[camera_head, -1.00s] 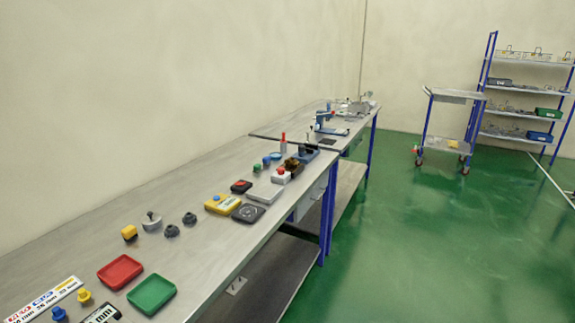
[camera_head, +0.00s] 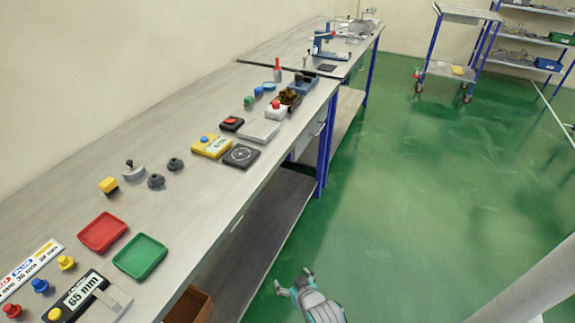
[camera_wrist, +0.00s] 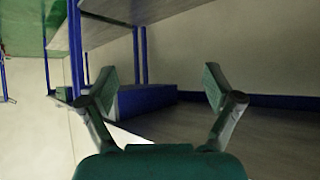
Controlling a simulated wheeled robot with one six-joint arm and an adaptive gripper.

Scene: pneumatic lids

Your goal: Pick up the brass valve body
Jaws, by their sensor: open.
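A small brown-gold lump (camera_head: 290,97), which looks like the brass valve body, sits on the bench near its front edge. It stands between a white box with a red button (camera_head: 276,110) and a blue device (camera_head: 303,85). Its details are too small to tell. My gripper (camera_head: 294,284) is low in front of the bench, over the green floor, well apart from the brown-gold lump. In the wrist view my gripper (camera_wrist: 160,85) has its two fingers spread wide with nothing between them. The brown-gold lump does not show in the wrist view.
The bench (camera_head: 85,165) carries a red tray (camera_head: 102,232), a green tray (camera_head: 140,257), a yellow meter (camera_head: 211,147) and a black scale (camera_head: 241,156). A brown box (camera_head: 190,305) is below the bench. The green floor (camera_head: 400,190) beside it is clear. A trolley (camera_head: 450,72) stands farther back.

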